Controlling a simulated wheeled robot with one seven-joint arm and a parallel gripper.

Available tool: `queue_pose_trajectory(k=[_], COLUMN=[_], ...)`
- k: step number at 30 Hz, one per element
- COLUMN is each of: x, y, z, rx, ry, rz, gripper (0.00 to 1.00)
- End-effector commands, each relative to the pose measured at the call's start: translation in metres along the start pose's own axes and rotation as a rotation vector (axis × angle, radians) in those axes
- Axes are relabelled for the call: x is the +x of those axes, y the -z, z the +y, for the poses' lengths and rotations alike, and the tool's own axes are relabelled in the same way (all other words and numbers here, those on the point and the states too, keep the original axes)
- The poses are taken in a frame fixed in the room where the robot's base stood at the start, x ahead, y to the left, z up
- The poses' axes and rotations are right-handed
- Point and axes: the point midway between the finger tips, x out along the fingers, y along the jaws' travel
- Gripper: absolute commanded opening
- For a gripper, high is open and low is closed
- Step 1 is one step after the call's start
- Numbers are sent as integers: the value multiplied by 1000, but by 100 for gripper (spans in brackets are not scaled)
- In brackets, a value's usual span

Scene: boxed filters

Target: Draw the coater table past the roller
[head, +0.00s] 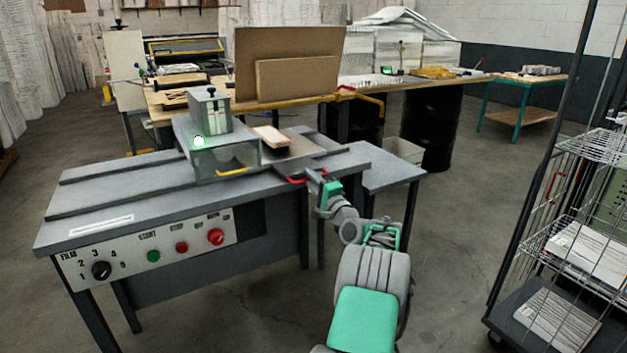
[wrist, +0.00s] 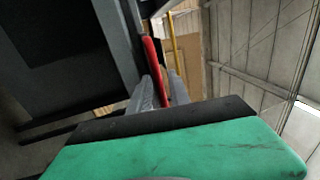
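The grey coater table (head: 318,151) is a flat plate at the right end of the coating machine (head: 115,190), and it carries a pale board (head: 271,136). A red bar handle (head: 296,181) is on its front edge. The roller is not clearly visible; a clear guard (head: 225,158) with a yellow handle stands under the box-shaped head (head: 210,110) with a green lamp. My gripper (head: 313,177) is at the red handle. In the wrist view the red handle (wrist: 152,55) runs between the close-set fingers of my gripper (wrist: 162,78), which appear shut on it.
The machine's front panel (head: 150,250) has a black dial, a green button and red buttons. A wire rack cart (head: 560,250) stands at the right. A workbench (head: 400,88) with brown boards and a yellow bar lies behind.

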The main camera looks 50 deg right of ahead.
Motion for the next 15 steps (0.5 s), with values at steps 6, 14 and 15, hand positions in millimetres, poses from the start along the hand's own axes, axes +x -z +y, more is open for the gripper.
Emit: queue_pose_trajectory(k=[6, 14, 15], x=[-1, -18, -25], y=[2, 3, 3], z=[0, 0, -1], rx=[-1, 1, -1], ry=[0, -2, -1], rz=[3, 6, 6], gripper=[31, 31, 31])
